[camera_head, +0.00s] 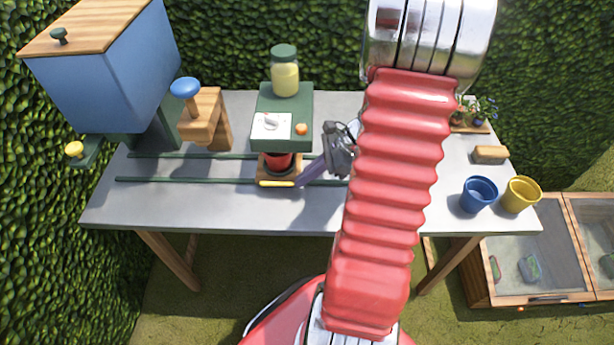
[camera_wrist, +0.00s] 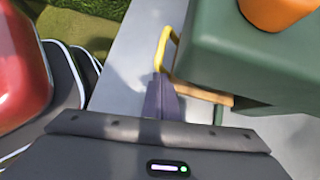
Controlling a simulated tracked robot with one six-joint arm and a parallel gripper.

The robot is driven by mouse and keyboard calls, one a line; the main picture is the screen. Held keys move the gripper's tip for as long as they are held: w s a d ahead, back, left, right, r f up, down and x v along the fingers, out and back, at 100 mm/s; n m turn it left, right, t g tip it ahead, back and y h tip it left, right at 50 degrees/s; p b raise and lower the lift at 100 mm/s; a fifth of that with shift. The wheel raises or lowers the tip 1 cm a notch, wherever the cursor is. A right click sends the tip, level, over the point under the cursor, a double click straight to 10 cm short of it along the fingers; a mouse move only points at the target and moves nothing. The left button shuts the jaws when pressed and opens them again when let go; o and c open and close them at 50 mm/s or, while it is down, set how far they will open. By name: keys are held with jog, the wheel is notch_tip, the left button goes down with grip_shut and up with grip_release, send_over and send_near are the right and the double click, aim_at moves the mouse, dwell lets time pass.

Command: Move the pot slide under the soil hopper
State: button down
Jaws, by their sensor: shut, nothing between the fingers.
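The pot slide (camera_head: 263,169) is a wooden carriage with a yellow front handle (camera_head: 277,184). It holds a red pot (camera_head: 277,161) and sits on rails below the green seed station. The soil hopper (camera_head: 105,75) is the big blue box with a wooden lid at the left, well left of the slide. My gripper (camera_head: 304,180) is shut and empty, its purple fingers just right of the slide. In the wrist view, the fingers (camera_wrist: 158,98) are beside the end of the yellow handle (camera_wrist: 166,45); I cannot tell whether they touch. The green station hides part of the slide there.
Two green rails (camera_head: 150,180) run left across the grey table, clear in front. The green seed station (camera_head: 288,105) carries a jar and an orange knob. A wooden stand with a blue knob (camera_head: 186,87) is left of it. Blue and yellow pots (camera_head: 479,195) stand right.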

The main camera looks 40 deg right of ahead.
jog(key=shift+d, duration=0.1)
jog(key=shift+s+d+r, duration=0.1)
jog(key=shift+s+d, duration=0.2)
jog(key=shift+d, duration=0.05)
jog(key=s+d, duration=0.2)
jog(key=d, duration=0.1)
jog(key=shift+r, duration=0.3)
jog(key=v, duration=0.9)
jog(key=shift+r, duration=0.15)
jog(key=c, duration=2.5)
grip_release()
jog(key=shift+s, duration=0.1)
jog(key=o, duration=0.3)
jog(key=shift+a+f, duration=0.2)
jog(key=shift+f, duration=0.2)
jog(key=o, duration=0.4)
jog(key=a+f+t+y, duration=0.1)
jog(key=f+y, duration=0.1)
jog(key=a+f+t+y, duration=0.1)
jog(key=f+t+y, duration=0.1)
jog(key=a+f+n+t+y, duration=0.1)
jog(key=f, duration=0.2)
jog(key=shift+w+a+t+y, duration=0.3)
jog(key=shift+a+t+y, duration=0.1)
jog(key=shift+a+f+t+y, duration=0.15)
jog(key=shift+f+t, duration=0.2)
jog(key=shift+t, duration=0.25)
jog(key=shift+d+f+t+y, duration=0.15)
jog(key=shift+f+t, duration=0.2)
jog(key=shift+t, duration=0.25)
